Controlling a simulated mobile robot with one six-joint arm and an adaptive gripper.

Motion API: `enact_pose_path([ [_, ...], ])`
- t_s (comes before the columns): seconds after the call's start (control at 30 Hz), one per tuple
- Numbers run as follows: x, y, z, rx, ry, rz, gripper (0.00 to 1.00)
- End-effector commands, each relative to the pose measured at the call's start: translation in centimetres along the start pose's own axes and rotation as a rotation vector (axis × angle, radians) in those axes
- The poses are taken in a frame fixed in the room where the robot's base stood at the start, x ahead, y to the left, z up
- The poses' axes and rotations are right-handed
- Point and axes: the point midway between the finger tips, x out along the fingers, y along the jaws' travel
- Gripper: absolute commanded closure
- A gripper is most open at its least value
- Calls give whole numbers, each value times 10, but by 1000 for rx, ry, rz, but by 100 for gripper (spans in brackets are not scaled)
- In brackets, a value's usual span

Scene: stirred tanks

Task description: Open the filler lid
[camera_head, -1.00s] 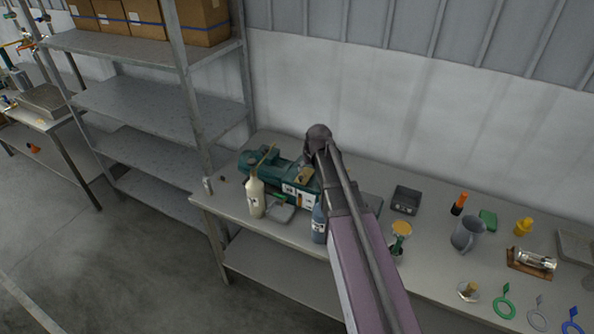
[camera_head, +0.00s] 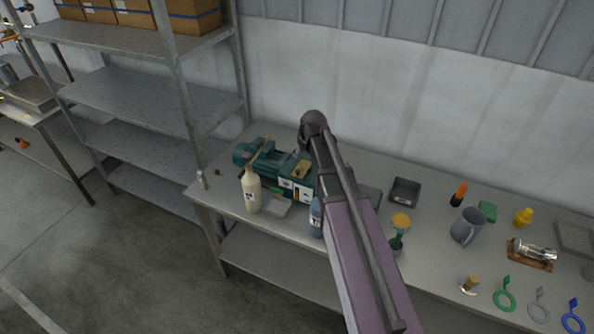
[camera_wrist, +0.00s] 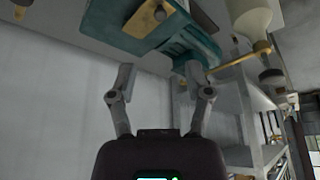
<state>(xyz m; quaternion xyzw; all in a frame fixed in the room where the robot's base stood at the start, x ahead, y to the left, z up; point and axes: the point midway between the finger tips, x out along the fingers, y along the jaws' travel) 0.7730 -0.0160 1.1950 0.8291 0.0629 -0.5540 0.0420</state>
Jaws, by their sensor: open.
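A teal machine (camera_head: 270,168) with a motor-like end and a white-labelled face stands at the left of the bench. A yellowish plate (camera_head: 301,169) lies on its top; it also shows in the wrist view (camera_wrist: 138,21) with a dark round knob (camera_wrist: 160,15) on it. This plate looks like the filler lid, lying flat on the machine, but I cannot be sure. My gripper (camera_wrist: 160,78) is open and empty, its fingers apart from the plate. The wrist view is upside down. In the head view my arm hides the fingers and the machine's right side.
A yellow rod (camera_wrist: 240,60) sticks out by the machine. A cream bottle (camera_head: 252,192) and a blue bottle (camera_head: 316,217) stand in front of it. A dark tray (camera_head: 404,192), grey jug (camera_head: 467,226) and small items lie to the right. Metal shelving (camera_head: 150,95) stands left.

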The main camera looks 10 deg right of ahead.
Motion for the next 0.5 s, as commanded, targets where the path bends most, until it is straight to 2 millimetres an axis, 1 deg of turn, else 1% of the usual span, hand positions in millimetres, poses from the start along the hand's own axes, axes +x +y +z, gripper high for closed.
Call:
enact_pose_path([
  [0.5, 40, -1, 1, -2, 0, 0, 35],
])
